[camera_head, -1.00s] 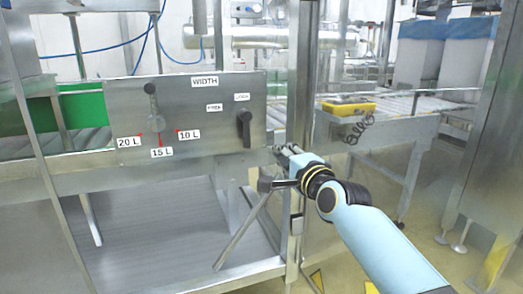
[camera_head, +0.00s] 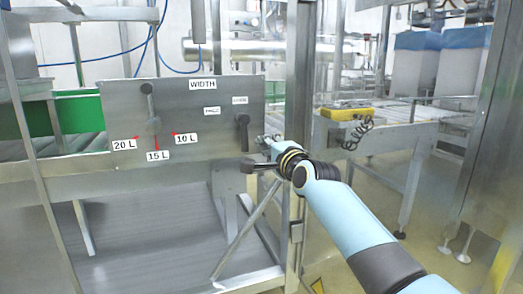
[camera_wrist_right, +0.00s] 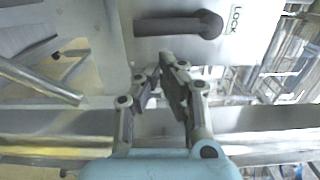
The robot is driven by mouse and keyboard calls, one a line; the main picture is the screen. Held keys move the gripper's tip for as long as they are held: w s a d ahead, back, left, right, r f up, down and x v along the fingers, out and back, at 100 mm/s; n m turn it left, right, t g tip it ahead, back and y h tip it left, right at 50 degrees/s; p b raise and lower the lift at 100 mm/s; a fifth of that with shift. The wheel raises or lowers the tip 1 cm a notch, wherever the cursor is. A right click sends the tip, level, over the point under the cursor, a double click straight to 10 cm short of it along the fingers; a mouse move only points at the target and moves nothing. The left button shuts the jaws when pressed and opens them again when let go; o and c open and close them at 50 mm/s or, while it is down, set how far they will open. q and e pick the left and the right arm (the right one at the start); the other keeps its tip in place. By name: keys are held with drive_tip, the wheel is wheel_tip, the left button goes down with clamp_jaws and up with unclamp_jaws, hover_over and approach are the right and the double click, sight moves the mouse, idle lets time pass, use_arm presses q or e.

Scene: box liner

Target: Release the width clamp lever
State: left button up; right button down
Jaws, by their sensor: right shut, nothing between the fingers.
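The black width clamp lever (camera_head: 243,131) hangs straight down from its pivot on the right side of the steel panel (camera_head: 185,92). A small label that reads LOCK in the wrist view (camera_wrist_right: 235,18) is above it. The lever also shows along the top of the right wrist view (camera_wrist_right: 175,26). My right gripper (camera_head: 266,140) is shut and empty, just right of and slightly below the lever. In the right wrist view its fingertips (camera_wrist_right: 160,64) are together near the lever, with a gap in the picture. My left gripper is not in view.
Left on the panel is a second handle (camera_head: 151,105) above red marks labelled 20 L, 15 L and 10 L. A steel post (camera_head: 300,80) stands close to my right wrist. A yellow box (camera_head: 345,113) with a coiled cable sits on the conveyor behind.

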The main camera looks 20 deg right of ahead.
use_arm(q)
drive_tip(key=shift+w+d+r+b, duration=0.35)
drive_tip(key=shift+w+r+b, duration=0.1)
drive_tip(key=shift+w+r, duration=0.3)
use_arm(e)
drive_tip(key=w, duration=0.2)
drive_tip(key=shift+w+a, duration=0.1)
drive_tip(key=shift+w, duration=0.3)
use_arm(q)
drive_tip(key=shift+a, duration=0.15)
use_arm(e)
drive_tip(key=shift+f, duration=0.1)
